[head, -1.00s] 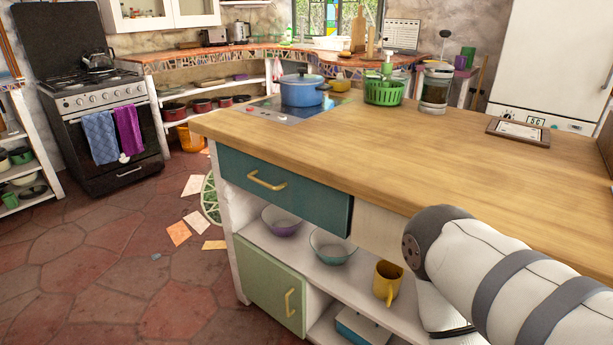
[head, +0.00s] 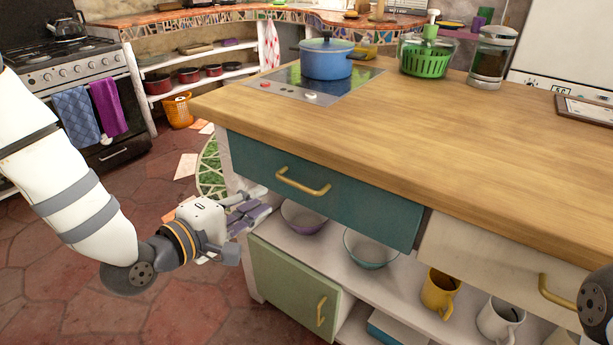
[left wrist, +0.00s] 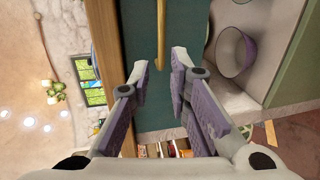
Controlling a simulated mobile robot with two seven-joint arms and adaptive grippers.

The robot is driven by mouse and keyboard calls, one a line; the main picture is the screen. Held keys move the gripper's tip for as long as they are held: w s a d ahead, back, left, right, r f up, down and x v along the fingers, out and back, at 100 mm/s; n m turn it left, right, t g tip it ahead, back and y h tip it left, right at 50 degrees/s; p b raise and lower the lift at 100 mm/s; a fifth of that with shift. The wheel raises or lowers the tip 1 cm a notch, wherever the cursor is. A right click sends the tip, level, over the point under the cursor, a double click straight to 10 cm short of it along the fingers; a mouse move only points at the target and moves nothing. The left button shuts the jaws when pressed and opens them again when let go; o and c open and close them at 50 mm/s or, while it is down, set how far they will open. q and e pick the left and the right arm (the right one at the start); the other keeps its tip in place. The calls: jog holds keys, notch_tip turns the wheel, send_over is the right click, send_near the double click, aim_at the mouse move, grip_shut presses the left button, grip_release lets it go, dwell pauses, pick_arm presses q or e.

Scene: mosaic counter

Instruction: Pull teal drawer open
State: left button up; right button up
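The teal drawer (head: 330,192) is in the island's front, under the wooden top, and looks shut. Its brass bar handle (head: 302,182) runs level across it. My left gripper (head: 262,203) is just in front of the drawer's left end, below and left of the handle. In the left wrist view the teal front (left wrist: 160,105) fills the middle, and the handle (left wrist: 161,38) lies ahead of the two fingers (left wrist: 160,78). The fingers are apart with nothing between them. At the right edge of the head view a dark round arm joint shows; my right gripper is out of view.
The wooden countertop (head: 420,140) overhangs the drawers. A cream drawer (head: 495,258) is to the right and a green cupboard door (head: 290,285) is below. Bowls (head: 372,248) and a yellow mug (head: 440,290) stand on the open shelf. Floor in front is clear.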

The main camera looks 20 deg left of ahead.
aim_at(290, 183)
pick_arm(q)
jog(key=b+x, duration=0.1)
jog(key=x, duration=1)
jog(key=shift+d+f, duration=0.1)
jog(key=shift+w, duration=0.15)
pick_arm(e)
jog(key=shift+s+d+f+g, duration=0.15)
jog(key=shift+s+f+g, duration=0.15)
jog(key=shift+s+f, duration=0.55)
pick_arm(q)
grip_shut()
